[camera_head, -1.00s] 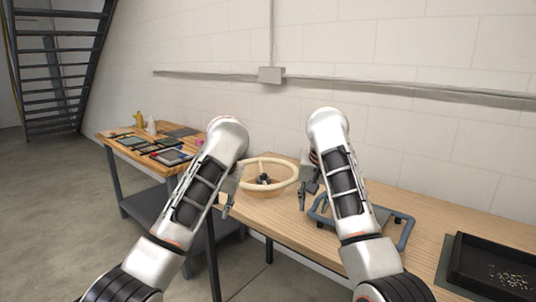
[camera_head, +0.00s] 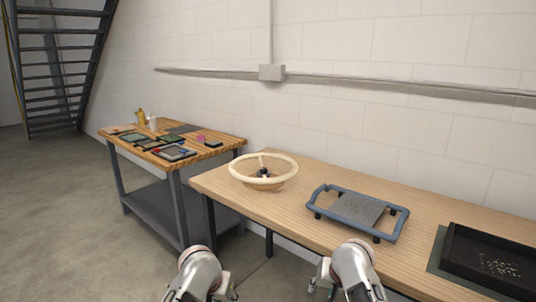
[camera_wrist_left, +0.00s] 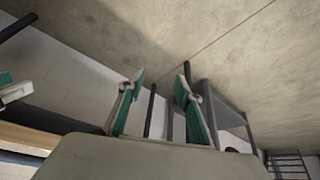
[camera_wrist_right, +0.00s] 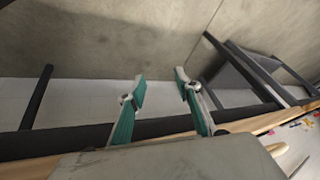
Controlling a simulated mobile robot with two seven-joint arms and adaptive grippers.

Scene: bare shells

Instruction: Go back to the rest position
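My right gripper (camera_head: 322,279) is low in the head view, in front of the wooden table's near edge. In the right wrist view its two teal fingers (camera_wrist_right: 160,90) stand apart with nothing between them. My left gripper (camera_head: 225,287) is at the bottom of the head view, left of the right one. In the left wrist view its teal fingers (camera_wrist_left: 161,86) are also apart and empty. Both grippers are off the table, over the floor side.
The wooden table (camera_head: 300,208) holds a cream ring on a stand (camera_head: 264,182), a blue-framed tray (camera_head: 403,222) with a grey plate, and a black tray (camera_head: 452,258) with small bits. A second table (camera_head: 225,150) at left bears several flat items. Floor (camera_head: 60,220) at left is clear.

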